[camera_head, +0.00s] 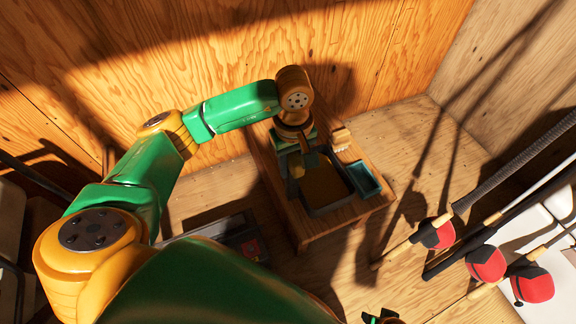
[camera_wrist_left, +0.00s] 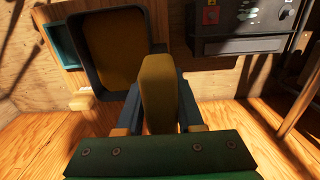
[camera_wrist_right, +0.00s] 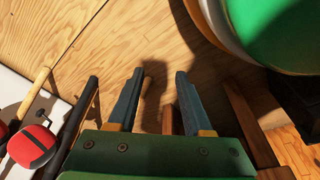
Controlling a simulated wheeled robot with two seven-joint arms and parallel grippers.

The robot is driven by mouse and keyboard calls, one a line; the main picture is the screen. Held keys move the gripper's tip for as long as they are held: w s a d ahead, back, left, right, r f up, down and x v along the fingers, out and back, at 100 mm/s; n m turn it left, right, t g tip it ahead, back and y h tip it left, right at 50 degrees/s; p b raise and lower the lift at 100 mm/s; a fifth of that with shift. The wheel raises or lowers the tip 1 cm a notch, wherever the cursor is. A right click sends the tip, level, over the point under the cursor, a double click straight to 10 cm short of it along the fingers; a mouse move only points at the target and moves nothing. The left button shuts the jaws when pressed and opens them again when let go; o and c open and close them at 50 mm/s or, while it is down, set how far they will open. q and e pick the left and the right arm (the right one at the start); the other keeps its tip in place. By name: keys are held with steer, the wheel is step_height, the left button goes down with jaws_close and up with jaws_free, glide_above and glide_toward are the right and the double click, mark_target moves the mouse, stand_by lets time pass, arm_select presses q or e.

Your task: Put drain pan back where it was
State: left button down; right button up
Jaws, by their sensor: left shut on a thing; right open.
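A dark-rimmed rectangular pan with an ochre floor, likely the drain pan (camera_head: 318,208), lies on a small wooden bench. It also shows at the upper left of the left wrist view (camera_wrist_left: 85,80). My left gripper (camera_head: 303,160) is at the pan's far left end, pointing down. It is shut on an ochre block-like piece (camera_wrist_left: 158,85) beside the pan's near corner in that view. I cannot tell whether this piece is joined to the pan. My right gripper (camera_wrist_right: 157,100) is open and empty, over the plywood floor, away from the pan.
The wooden bench (camera_head: 325,232) also carries a small teal tray (camera_head: 365,180) and a pale block (camera_head: 340,138). A dark box with a red patch (camera_head: 250,248) stands left of it. Several rods with red-and-black reels (camera_head: 485,263) lean at the right. Plywood walls close the back.

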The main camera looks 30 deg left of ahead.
arm_select(q)
steer(key=shift+w+f+b, duration=0.15)
steer(key=shift+f+b, duration=0.15)
steer(key=shift+f, duration=0.6)
steer(key=shift+w+f+b, duration=0.15)
steer(key=shift+f+b, duration=0.15)
steer(key=shift+f, duration=0.6)
arm_select(e)
steer(key=shift+w+a+r, duration=0.1)
steer(key=shift+w+r, duration=0.25)
steer(key=shift+r, duration=0.35)
steer(key=shift+w+a+r, duration=0.1)
steer(key=shift+w+r, duration=0.25)
steer(key=shift+r, duration=0.3)
arm_select(q)
steer(key=shift+f, duration=0.1)
steer(key=c, duration=0.5)
jaws_free()
steer(key=shift+c, duration=0.2)
arm_select(e)
steer(key=shift+r, duration=0.15)
